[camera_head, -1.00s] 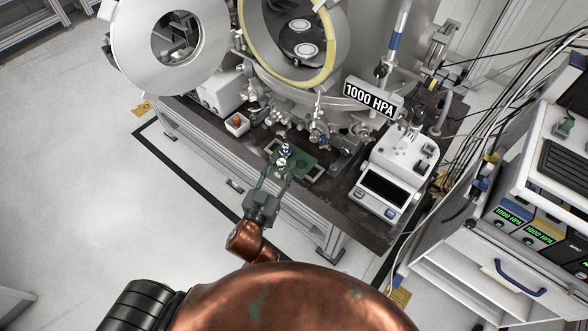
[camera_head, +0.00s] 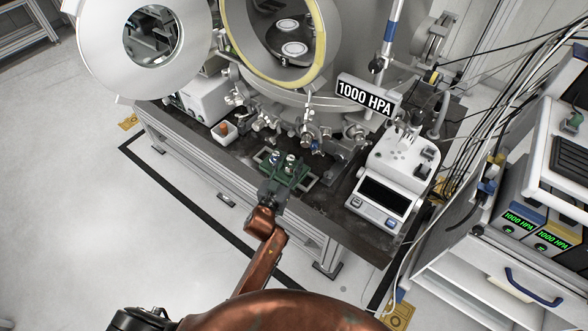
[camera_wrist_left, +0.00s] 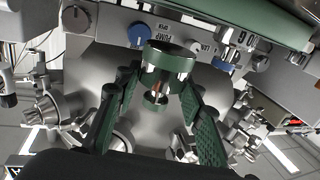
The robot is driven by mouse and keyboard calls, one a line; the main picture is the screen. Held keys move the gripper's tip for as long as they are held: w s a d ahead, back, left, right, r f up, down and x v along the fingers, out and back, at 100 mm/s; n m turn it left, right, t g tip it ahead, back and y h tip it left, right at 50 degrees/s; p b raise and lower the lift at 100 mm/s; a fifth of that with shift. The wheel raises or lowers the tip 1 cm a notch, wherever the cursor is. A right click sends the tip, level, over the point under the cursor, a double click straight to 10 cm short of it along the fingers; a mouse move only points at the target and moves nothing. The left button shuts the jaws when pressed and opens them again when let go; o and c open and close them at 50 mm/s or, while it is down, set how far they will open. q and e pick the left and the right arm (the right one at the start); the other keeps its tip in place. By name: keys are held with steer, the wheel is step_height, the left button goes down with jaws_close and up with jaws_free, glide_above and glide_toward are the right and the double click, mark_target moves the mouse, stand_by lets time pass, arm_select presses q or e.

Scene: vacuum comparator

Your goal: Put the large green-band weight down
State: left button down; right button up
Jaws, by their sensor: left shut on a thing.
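In the left wrist view, the green-band weight (camera_wrist_left: 167,62) is a silver piece with a wide green band and a narrow knob. It sits between the two green fingers of my left gripper (camera_wrist_left: 152,98), which is shut on it. In the head view my left gripper (camera_head: 275,179) is at the near edge of a green tray (camera_head: 299,175) on the bench. Two small shiny pieces (camera_head: 290,159) show at the tray; I cannot tell which is the held weight. Contact under the held weight is hidden. My right gripper is out of view.
The vacuum chamber with its open round port (camera_head: 283,40) stands behind, with valves and fittings (camera_head: 311,128) close beyond the tray. A white instrument with a dark screen (camera_head: 384,193) is on the right.

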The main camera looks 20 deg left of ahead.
mark_target(293, 168)
arm_select(q)
steer(key=shift+w+d+f+b, duration=0.2)
steer(key=shift+w+f+b, duration=0.15)
steer(key=shift+w+f, duration=0.6)
step_height(293, 168, down, 3)
steer(key=shift+r+b, duration=0.1)
steer(key=shift+b, duration=0.45)
steer(key=shift+s+f, duration=0.15)
steer(key=shift+f, duration=0.3)
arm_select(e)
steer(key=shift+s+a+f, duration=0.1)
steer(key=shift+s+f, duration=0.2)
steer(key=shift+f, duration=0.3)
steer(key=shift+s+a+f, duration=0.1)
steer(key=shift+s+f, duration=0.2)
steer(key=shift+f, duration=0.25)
arm_select(q)
steer(key=c, duration=1.7)
jaws_free()
steer(key=shift+f, duration=0.25)
steer(key=o, duration=0.3)
steer(key=shift+r, duration=0.1)
steer(key=shift+o, duration=0.5)
steer(key=shift+r, duration=0.2)
